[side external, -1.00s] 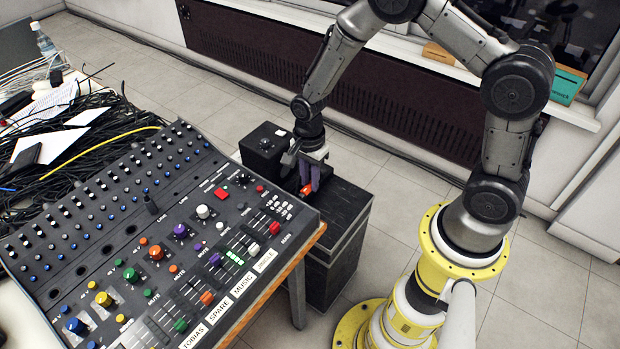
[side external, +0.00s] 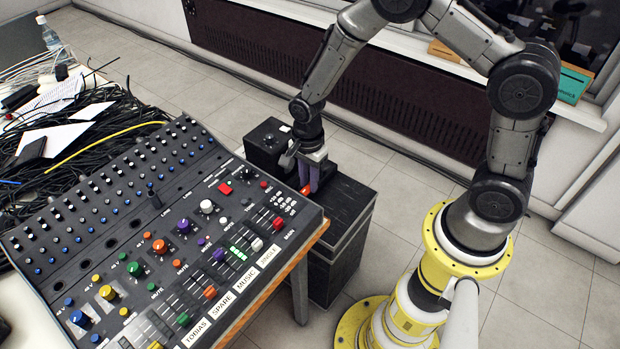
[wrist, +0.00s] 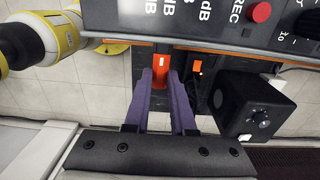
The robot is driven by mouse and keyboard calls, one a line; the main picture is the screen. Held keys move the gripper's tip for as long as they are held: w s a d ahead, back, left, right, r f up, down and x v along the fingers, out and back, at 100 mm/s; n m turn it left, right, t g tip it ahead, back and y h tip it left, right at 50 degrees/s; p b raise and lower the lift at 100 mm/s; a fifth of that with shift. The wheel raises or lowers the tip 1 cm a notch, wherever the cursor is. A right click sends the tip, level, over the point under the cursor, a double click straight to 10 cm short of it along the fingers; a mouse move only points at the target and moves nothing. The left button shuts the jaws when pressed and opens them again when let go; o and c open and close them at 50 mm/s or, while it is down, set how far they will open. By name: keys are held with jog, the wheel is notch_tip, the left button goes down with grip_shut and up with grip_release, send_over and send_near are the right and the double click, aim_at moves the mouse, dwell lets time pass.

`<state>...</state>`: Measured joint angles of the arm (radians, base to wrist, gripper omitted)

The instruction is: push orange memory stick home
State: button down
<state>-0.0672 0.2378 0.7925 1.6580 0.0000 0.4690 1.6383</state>
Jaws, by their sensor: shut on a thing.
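The orange memory stick (wrist: 161,67) lies at the tips of my purple fingers in the wrist view, with a small pale mark on it. In the side view only a small part of the stick (side external: 305,190) shows beside the fingers, low over the black cabinet top. My gripper (side external: 311,186) points down there and is shut on the stick; its fingertips also show in the wrist view (wrist: 166,72). The fingers hide part of the stick, and I cannot tell how far it sits in any slot.
A black box with a knob (wrist: 258,106) stands close to the fingers on the black cabinet (side external: 350,205). A small orange-lit item (wrist: 197,67) is right of the stick. The mixing desk (side external: 150,235) borders the cabinet. Open floor lies beyond.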

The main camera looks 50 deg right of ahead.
jog(key=c, duration=0.7)
grip_release()
